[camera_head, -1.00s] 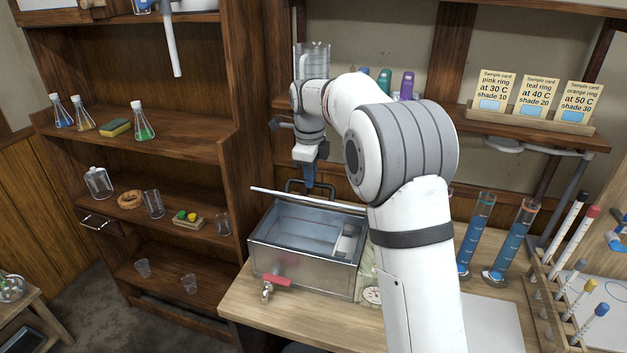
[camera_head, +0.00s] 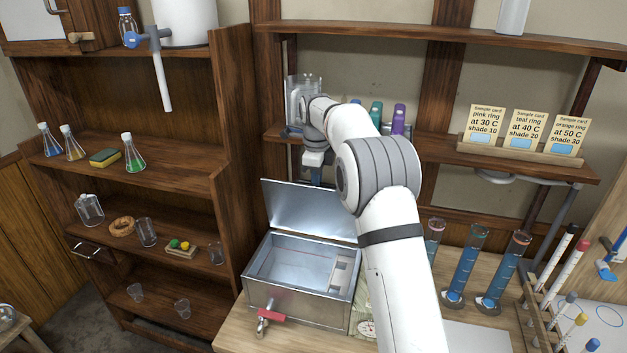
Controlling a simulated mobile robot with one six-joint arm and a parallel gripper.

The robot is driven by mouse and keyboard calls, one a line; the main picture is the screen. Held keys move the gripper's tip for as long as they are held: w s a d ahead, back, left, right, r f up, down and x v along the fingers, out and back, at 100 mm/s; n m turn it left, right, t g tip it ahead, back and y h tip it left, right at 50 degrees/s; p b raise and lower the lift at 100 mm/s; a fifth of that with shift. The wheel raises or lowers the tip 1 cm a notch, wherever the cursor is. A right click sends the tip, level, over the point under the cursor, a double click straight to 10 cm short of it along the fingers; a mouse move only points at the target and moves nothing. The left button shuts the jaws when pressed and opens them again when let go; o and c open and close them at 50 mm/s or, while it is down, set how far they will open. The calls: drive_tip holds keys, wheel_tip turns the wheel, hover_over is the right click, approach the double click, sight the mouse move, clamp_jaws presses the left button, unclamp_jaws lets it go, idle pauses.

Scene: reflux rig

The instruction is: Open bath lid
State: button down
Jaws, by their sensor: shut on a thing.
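The bath (camera_head: 300,300) is a metal box with a red-handled tap (camera_head: 268,318) on its front, standing on the wooden bench. Its grey lid (camera_head: 305,208) is raised and stands steeply, leaning back from the far rim. The bath's inside shows, with a pale block-like piece (camera_head: 340,270) at its right end. My gripper (camera_head: 316,178) is at the lid's top edge, partly behind the lid, and is shut on the lid's handle. The handle and fingertips are hidden behind the lid now.
My arm covers the space right of the bath. Blue-filled cylinders (camera_head: 465,268) and a rack of capped rods (camera_head: 548,300) stand to the right. A shelf with bottles (camera_head: 398,118) and sample cards (camera_head: 527,130) runs behind. A tall shelf unit (camera_head: 190,160) is on the left.

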drive_tip(key=shift+d+f, duration=0.1)
drive_tip(key=shift+f, duration=0.4)
drive_tip(key=c, duration=1.8)
unclamp_jaws()
drive_tip(key=shift+c, duration=0.2)
drive_tip(key=shift+o, duration=1.4)
drive_tip(key=shift+w+f, duration=0.1)
drive_tip(key=shift+w, duration=0.25)
drive_tip(key=shift+o, duration=0.5)
drive_tip(key=shift+s+r, duration=0.2)
drive_tip(key=shift+r, duration=0.1)
drive_tip(key=shift+w+r, duration=0.15)
drive_tip(key=shift+r, duration=0.25)
drive_tip(key=r, duration=0.4)
drive_tip(key=r+b, duration=0.1)
drive_tip(key=r, duration=0.1)
drive_tip(key=shift+s+r, duration=0.15)
drive_tip(key=shift+s, duration=0.15)
drive_tip(key=shift+s+r, duration=0.1)
drive_tip(key=shift+r, duration=0.25)
